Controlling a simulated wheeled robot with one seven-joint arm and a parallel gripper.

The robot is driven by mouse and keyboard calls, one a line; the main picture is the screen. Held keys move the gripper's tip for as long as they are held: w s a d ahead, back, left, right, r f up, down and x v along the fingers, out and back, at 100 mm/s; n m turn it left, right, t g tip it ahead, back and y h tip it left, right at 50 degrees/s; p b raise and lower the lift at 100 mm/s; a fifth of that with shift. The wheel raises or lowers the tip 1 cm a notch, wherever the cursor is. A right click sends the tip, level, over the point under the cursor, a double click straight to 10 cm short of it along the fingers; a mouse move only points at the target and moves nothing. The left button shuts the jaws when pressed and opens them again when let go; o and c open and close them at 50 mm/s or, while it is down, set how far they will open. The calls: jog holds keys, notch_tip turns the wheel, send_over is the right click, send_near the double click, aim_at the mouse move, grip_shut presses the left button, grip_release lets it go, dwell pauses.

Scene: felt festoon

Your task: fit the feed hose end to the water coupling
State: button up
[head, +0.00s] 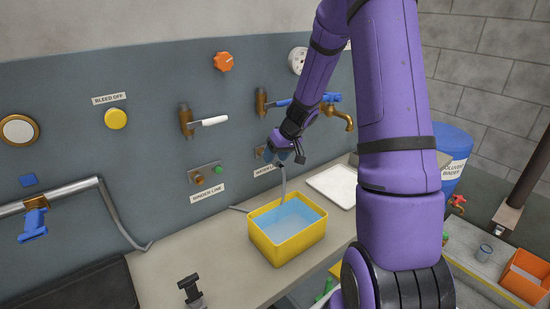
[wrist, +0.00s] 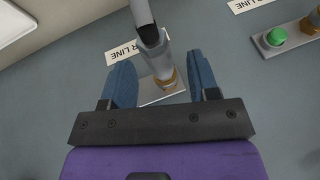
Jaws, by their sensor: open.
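The grey feed hose (head: 283,187) hangs down from the wall coupling toward the yellow tub; its upper part shows in the wrist view (wrist: 142,14). Its end, with a dark collar (wrist: 151,36), meets the brass water coupling (wrist: 166,80) on a small wall plate and looks in line with it. How deep it sits cannot be told. My gripper (wrist: 161,70) is open, its blue fingers on either side of the hose end and coupling, with gaps on both sides. In the head view my gripper (head: 278,155) covers most of the coupling.
The yellow tub (head: 270,251) of blue liquid stands on the bench below. The binder line plate (head: 206,173) with a green button is to the left. A brass tap (head: 341,117), a white tray (head: 333,184) and a blue drum (head: 453,145) are to the right.

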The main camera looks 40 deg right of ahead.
jog(key=v, duration=1)
